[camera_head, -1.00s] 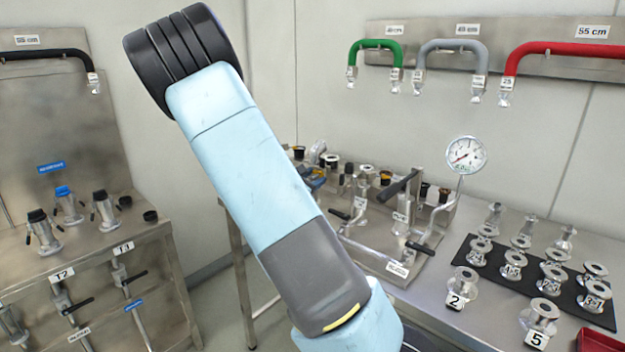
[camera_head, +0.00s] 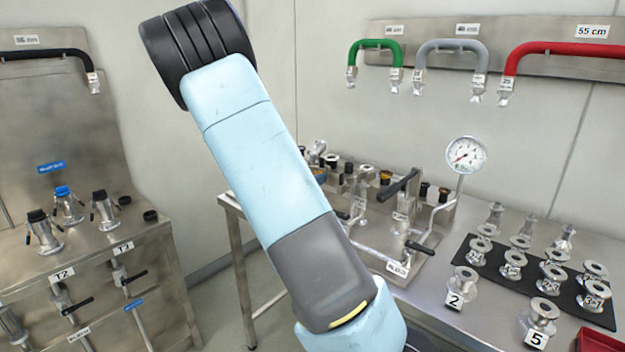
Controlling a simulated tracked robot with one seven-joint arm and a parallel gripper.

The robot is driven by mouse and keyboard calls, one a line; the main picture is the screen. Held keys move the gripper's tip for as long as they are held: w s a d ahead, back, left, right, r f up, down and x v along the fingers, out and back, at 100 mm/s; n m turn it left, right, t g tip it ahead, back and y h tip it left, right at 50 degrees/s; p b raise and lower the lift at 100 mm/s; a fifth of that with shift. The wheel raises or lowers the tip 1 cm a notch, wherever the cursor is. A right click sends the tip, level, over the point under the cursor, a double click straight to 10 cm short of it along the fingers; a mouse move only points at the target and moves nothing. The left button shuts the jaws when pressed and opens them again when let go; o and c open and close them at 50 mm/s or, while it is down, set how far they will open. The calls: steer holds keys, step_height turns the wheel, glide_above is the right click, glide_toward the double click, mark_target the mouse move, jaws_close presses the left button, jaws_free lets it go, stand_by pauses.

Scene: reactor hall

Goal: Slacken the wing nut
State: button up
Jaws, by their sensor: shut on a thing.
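My light blue and grey arm crosses the middle of the view, its black-ringed joint at the top left. My gripper is outside the view, so its jaws and whatever they touch are hidden. I cannot make out a wing nut. Steel fittings with black or blue tops stand on the left bench: a black-topped one (camera_head: 43,233), a blue-topped one (camera_head: 68,205) and another black-topped one (camera_head: 105,212). Small side parts on them are too small to identify. My arm hides part of the steel pipe assembly (camera_head: 402,222) on the right bench.
A pressure gauge (camera_head: 466,155) stands on the right bench. Several flanged fittings sit on a black mat (camera_head: 513,285), with fittings 2 (camera_head: 461,287) and 5 (camera_head: 541,317) in front. Green (camera_head: 376,45), grey (camera_head: 450,46) and red (camera_head: 560,48) hoses hang behind. A floor gap separates the benches.

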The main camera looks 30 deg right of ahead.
steer(key=o, duration=1.1)
steer(key=shift+a, duration=0.1)
steer(key=v, duration=1.3)
steer(key=shift+s+a, duration=0.1)
steer(key=shift+a, duration=0.2)
